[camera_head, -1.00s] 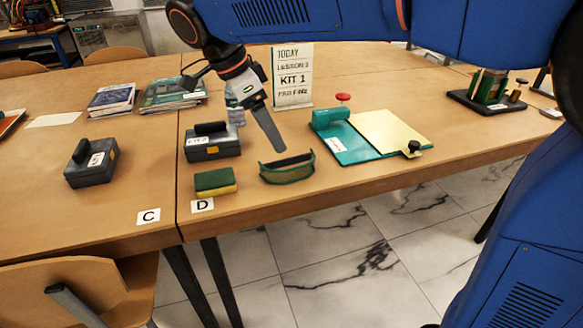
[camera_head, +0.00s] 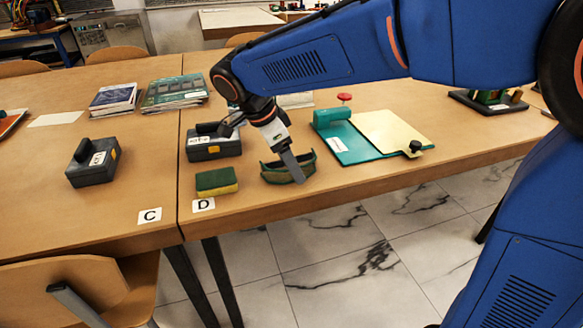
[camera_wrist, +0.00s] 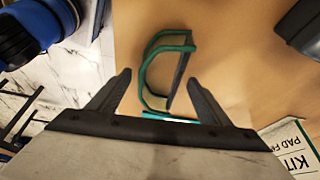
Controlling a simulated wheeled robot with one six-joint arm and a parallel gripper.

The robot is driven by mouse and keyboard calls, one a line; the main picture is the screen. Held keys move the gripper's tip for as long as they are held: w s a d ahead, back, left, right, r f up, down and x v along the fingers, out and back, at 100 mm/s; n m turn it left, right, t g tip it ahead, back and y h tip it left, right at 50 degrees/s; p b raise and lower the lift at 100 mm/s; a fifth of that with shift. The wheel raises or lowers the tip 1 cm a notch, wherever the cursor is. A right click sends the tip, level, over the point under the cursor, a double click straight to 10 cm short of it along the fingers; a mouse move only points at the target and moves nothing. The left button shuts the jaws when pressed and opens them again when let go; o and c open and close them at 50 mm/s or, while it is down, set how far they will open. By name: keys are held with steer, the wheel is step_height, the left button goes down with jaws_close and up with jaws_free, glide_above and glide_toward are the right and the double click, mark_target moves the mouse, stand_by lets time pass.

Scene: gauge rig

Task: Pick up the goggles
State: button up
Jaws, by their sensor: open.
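The goggles (camera_head: 272,174), with a green frame, lie on the table near its front edge, right of the sponge. My gripper (camera_head: 297,180) is at the goggles in the head view, its finger covering part of their right half. In the wrist view the goggles (camera_wrist: 165,70) show as a curved green frame, mostly beyond the fingertips. My gripper (camera_wrist: 158,80) is open there, with one finger on each side of the goggles' near end. Whether a finger touches them I cannot tell.
A green and yellow sponge (camera_head: 216,181) lies left of the goggles. A dark grey box (camera_head: 213,146) stands behind it. A teal board with a cream sheet (camera_head: 390,132) lies to the right. The table's front edge (camera_head: 330,196) is close in front.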

steer(key=shift+d+f, duration=0.1)
steer(key=shift+f, duration=0.15)
steer(key=shift+c, duration=0.6)
steer(key=c, duration=1)
